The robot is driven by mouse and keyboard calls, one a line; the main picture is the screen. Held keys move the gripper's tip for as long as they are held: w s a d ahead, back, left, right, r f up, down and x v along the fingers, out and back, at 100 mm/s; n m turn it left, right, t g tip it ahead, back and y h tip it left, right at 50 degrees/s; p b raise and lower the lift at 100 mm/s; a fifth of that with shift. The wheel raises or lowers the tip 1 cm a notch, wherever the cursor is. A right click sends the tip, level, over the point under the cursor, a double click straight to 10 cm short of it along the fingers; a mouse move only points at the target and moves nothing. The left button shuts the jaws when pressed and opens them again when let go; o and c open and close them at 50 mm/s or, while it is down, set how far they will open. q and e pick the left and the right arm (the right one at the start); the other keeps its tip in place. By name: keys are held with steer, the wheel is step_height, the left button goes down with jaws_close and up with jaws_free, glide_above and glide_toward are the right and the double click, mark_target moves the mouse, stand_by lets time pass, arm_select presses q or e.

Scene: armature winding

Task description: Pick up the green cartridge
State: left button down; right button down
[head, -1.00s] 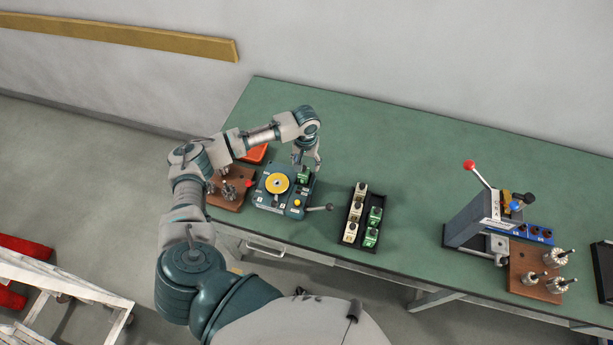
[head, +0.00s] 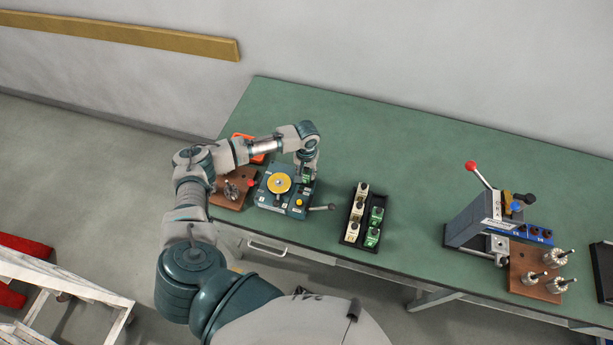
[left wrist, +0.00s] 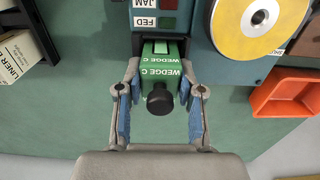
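The green cartridge (left wrist: 160,72), marked "WEDGE C" and with a black knob, sits in the edge of the blue machine (left wrist: 206,62) in the left wrist view. In the head view the cartridge (head: 306,175) shows at the right back of the machine (head: 270,200). My left gripper (left wrist: 160,84) is open, with its blue-padded fingers on both sides of the cartridge and slight gaps beside it. In the head view the gripper (head: 308,164) is over the machine's back right corner. My right gripper is not in view.
A black tray (head: 371,246) with cream and green cartridges stands right of the machine. A lever (head: 322,208) sticks out between them. An orange bin (left wrist: 285,95) and a brown block (head: 230,190) are close by. A press (head: 485,220) stands farther right. The back of the table is clear.

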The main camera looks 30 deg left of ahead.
arm_select(q)
steer(key=shift+a+f, duration=0.1)
steer(key=shift+a, duration=0.15)
steer(key=shift+r, duration=0.35)
step_height(320, 180, up, 9)
steer(key=shift+w+d+r, duration=0.1)
steer(key=shift+r, duration=0.05)
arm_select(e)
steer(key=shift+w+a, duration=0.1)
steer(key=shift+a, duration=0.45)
